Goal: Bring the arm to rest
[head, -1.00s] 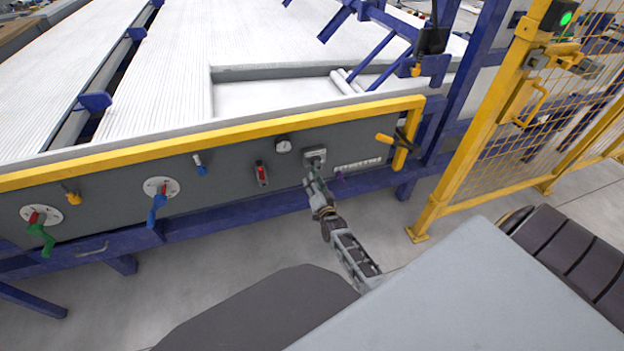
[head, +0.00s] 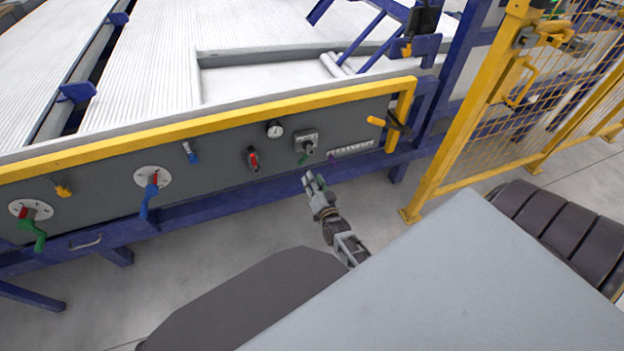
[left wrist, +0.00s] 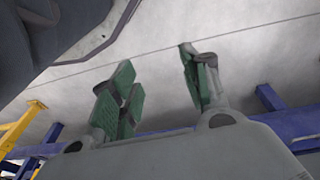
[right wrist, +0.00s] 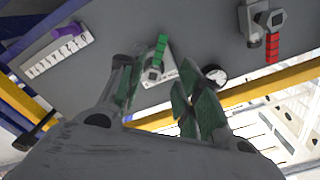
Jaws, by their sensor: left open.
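My right gripper (head: 314,182) is in front of the grey panel, below and apart from a switch (head: 306,143) with a green handle. In the right wrist view its green-padded fingers (right wrist: 160,95) are spread with nothing held between them. The switch's green handle (right wrist: 161,48) shows beyond the fingers. My left gripper (left wrist: 160,85) shows only in the left wrist view. Its green-padded fingers are apart and empty, with pale floor behind them.
The grey panel (head: 220,155) carries a gauge (head: 275,129), a red-handled valve (head: 253,158), and blue and green handles on the left. A yellow rail (head: 200,124) runs above it. A yellow mesh fence (head: 470,105) stands right. Floor below the panel is clear.

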